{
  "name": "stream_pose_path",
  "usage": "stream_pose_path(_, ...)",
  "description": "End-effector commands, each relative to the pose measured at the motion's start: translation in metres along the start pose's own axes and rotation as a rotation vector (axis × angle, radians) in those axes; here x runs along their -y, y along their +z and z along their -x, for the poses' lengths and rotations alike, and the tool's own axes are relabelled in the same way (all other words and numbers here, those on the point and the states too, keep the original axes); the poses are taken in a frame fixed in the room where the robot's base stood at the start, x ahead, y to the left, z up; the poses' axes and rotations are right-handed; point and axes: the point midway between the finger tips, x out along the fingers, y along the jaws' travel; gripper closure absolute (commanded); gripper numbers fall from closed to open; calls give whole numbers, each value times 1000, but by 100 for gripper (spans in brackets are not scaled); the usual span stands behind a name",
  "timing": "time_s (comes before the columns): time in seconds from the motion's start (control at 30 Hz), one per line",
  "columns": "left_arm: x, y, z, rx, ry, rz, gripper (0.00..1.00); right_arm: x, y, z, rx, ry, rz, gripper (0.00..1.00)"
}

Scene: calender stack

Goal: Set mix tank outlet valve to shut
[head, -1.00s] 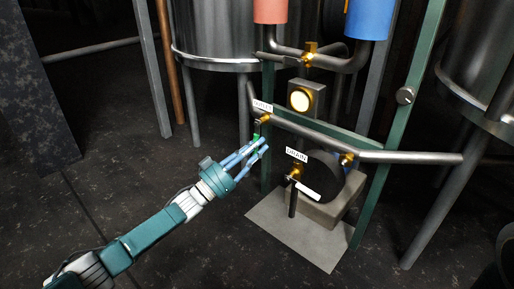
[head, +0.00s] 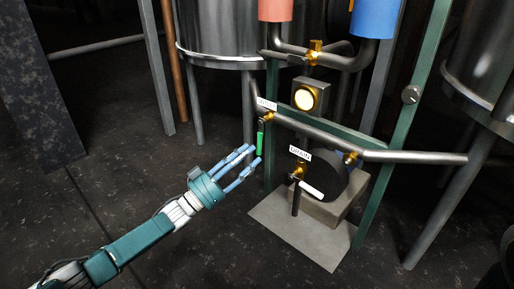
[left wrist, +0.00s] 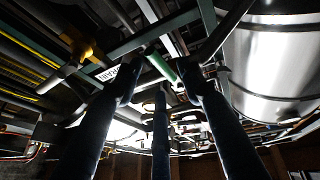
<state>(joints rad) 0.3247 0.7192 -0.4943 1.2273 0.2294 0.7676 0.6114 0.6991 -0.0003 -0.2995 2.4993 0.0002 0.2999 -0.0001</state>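The outlet valve has a small white label (head: 267,104) and a brass body (head: 269,117) on the pipe below the left tank. Its green handle (head: 260,143) hangs down, crosswise to the sloping pipe. My left gripper (head: 253,158) is open and empty just left of and below the handle, with a small gap in the head view. In the left wrist view its three fingers are spread, and a green bar that looks like the handle (left wrist: 160,68) shows between the tips. My right gripper is not in view.
The drain valve (head: 300,170), with its label (head: 300,153) and dark handle (head: 295,200), is right of and below the outlet valve. A green frame post (head: 271,175) stands behind my fingertips. A lit round lamp (head: 304,98) is above. The floor at left is clear.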

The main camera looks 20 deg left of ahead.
Motion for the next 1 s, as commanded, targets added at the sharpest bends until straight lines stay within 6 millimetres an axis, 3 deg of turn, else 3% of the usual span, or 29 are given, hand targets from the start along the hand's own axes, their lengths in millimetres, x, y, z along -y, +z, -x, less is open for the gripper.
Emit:
stream_pose_path(0.03,0,2,14,6,-2,1,61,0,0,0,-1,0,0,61)
stream_pose_path(0.2,0,1,46,4,-1,-1,61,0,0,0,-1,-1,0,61)
stream_pose_path(0.4,0,0,66,2,0,-2,61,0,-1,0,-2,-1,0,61)
stream_pose_path(1.0,-2,-1,67,-2,2,0,61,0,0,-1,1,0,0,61)
